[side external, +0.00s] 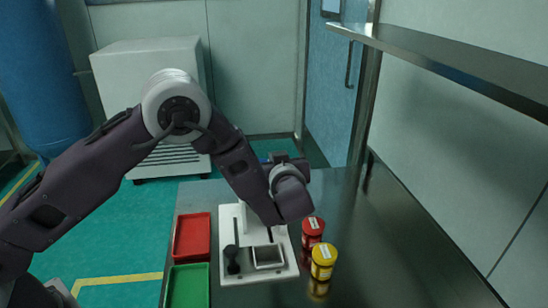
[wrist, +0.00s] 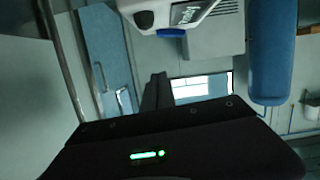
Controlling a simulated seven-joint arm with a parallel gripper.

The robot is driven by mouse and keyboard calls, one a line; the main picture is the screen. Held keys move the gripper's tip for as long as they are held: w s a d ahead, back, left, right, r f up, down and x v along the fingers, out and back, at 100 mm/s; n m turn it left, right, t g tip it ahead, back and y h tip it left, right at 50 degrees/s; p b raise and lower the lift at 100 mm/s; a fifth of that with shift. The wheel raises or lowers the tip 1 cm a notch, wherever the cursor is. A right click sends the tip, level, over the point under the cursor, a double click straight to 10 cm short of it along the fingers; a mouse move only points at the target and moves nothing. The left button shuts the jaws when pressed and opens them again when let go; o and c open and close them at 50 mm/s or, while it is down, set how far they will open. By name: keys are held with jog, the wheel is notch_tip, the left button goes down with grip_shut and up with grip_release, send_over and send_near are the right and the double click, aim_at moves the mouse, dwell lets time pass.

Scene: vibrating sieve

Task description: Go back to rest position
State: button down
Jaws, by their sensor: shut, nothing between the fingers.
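My gripper (wrist: 155,85) shows in the wrist view as a narrow dark shape rising from the black hand body, which has green lights. It is shut, with nothing held. In the side external view my arm bends over the table, and its lower links hide most of the gripper. The hand appears to be above the back part of the white sieve machine (side external: 230,270), clear of the table. The machine has a square grey-white container (side external: 268,256) and a black knob-like piece (side external: 232,258) on its base.
A red tray (side external: 192,237) and a green tray (side external: 188,288) lie left of the machine. A red jar (side external: 312,231) and a yellow-lidded jar (side external: 323,260) stand to its right. A metal shelf (side external: 455,62) projects from the right wall. The right side of the table (side external: 400,260) is clear.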

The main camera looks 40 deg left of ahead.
jog(key=d+r+m+t+h, duration=0.2)
jog(key=d+r+h, duration=0.2)
jog(key=r+h, duration=0.55)
jog(key=s+d+r+m+g+h, duration=0.2)
jog(key=s+r+m+h, duration=0.15)
jog(key=s+r, duration=0.7)
jog(key=s+a+f+m+g, duration=0.1)
jog(key=s+a+f, duration=0.1)
jog(key=s, duration=0.8)
jog(key=s+a+f+m+g+y, duration=0.1)
jog(key=s+a+f+g, duration=0.1)
jog(key=s, duration=0.8)
jog(key=s+a+f+m+g+y, duration=0.1)
jog(key=s+a+f, duration=0.3)
jog(key=s, duration=0.6)
jog(key=shift+a+f+m+g, duration=0.15)
jog(key=shift+a+m+g, duration=0.15)
jog(key=shift+m+g, duration=0.35)
